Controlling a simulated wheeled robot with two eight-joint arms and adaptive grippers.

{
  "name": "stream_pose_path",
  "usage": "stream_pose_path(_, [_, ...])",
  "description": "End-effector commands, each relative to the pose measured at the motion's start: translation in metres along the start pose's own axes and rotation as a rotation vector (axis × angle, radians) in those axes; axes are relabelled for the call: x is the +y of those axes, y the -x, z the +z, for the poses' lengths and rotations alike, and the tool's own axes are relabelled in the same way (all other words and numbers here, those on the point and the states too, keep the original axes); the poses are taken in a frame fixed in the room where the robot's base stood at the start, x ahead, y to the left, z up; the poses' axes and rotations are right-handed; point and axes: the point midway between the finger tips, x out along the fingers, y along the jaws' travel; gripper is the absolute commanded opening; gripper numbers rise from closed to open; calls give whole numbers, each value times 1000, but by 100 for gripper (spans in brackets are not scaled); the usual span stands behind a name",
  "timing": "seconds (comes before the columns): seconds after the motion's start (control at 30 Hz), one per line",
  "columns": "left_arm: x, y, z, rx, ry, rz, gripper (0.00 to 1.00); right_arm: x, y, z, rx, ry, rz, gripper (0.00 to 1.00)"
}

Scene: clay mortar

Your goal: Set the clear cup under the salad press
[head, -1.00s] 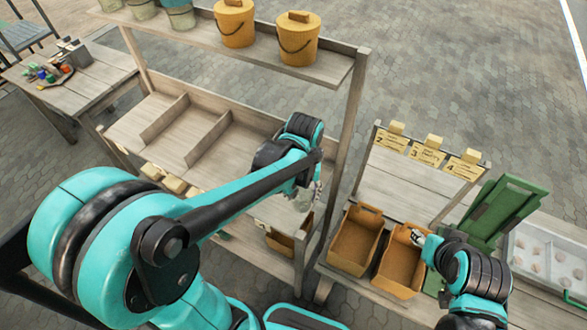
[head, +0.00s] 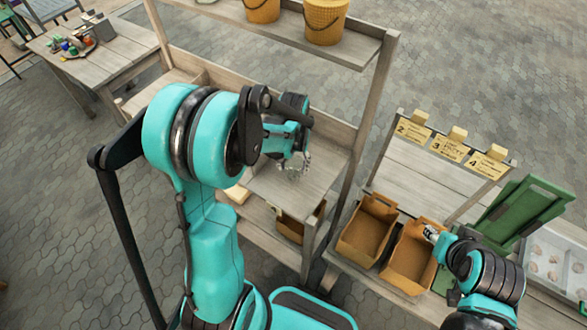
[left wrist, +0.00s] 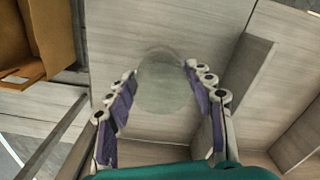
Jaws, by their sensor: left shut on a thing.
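The clear cup (left wrist: 165,82) is a see-through round vessel between the fingers of my left gripper (left wrist: 160,78) in the left wrist view. The gripper is shut on it. In the head view my left gripper (head: 292,160) is over the right part of the wooden rack's sloped shelf (head: 310,185), with the cup (head: 293,170) faint beneath it. I cannot tell if the cup touches the shelf. My right gripper (head: 432,233) is at the rim of an orange-brown bin; its fingers are too small to read. I cannot surely identify the salad press.
Two orange-brown bins (head: 368,232) stand on the right bench, beside a green hinged object (head: 525,212) and a tray (head: 558,262) of pale pieces. Numbered cards (head: 450,150) line its back. Yellow buckets (head: 326,20) sit on the rack's top board. Upright posts (head: 375,100) bound the shelf.

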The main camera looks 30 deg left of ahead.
Motion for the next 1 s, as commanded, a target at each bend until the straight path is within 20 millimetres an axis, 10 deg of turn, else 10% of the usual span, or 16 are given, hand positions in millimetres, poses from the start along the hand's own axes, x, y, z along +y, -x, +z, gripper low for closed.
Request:
stream_pose_path(0.5, [0,-26,0,0,0,0,24,0,-8,6,0,0,0,40])
stream_pose_path(0.53, [0,-25,0,0,0,0,58,0,-8,6,0,0,0,40])
stream_pose_path(0.6, [0,-24,0,0,0,0,74,0,-7,5,0,0,0,40])
stream_pose_path(1.0, [0,-18,0,0,0,0,74,0,-2,2,0,0,0,40])
